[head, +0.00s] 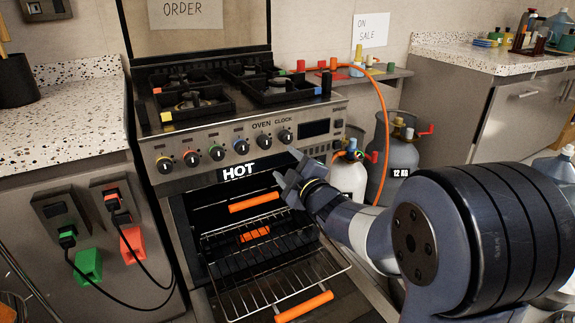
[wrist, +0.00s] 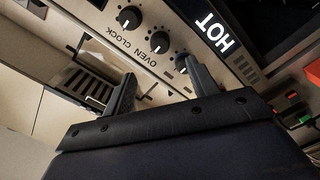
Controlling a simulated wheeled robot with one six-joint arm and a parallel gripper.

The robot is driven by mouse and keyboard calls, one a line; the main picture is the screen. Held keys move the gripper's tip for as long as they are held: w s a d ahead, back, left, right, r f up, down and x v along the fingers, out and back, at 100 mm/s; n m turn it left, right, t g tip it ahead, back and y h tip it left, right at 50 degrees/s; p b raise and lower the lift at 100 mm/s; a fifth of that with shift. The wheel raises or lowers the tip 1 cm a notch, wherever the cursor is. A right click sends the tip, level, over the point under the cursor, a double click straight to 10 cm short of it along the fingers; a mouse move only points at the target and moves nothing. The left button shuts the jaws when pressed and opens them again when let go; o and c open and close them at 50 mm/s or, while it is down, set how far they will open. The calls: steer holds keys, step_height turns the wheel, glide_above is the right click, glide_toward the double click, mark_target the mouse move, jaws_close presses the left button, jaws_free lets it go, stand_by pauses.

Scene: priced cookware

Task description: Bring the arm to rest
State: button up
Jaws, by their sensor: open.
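My gripper (head: 288,167) is in front of the stove, just below the knob panel and right of the lit HOT sign (head: 240,171). In the wrist view my gripper (wrist: 158,71) has its two fingers apart with nothing between them. The oven knobs (wrist: 160,42) and the HOT sign (wrist: 214,33) lie beyond the fingertips there. I cannot tell whether a finger touches the panel. My arm reaches in from the right of the head view.
The oven stands open, with a wire rack (head: 225,296) sticking out and an orange handle (head: 303,307) below it. Gas cylinders (head: 393,150) with an orange hose (head: 386,95) stand right of the stove. Counters (head: 62,125) flank it. Plugs with cables (head: 112,200) hang at left.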

mark_target(267, 145)
steer(key=shift+w, duration=0.1)
steer(key=b+x, duration=0.1)
steer(key=x, duration=0.9)
steer(key=shift+w+a, duration=0.15)
steer(key=shift+w, duration=0.2)
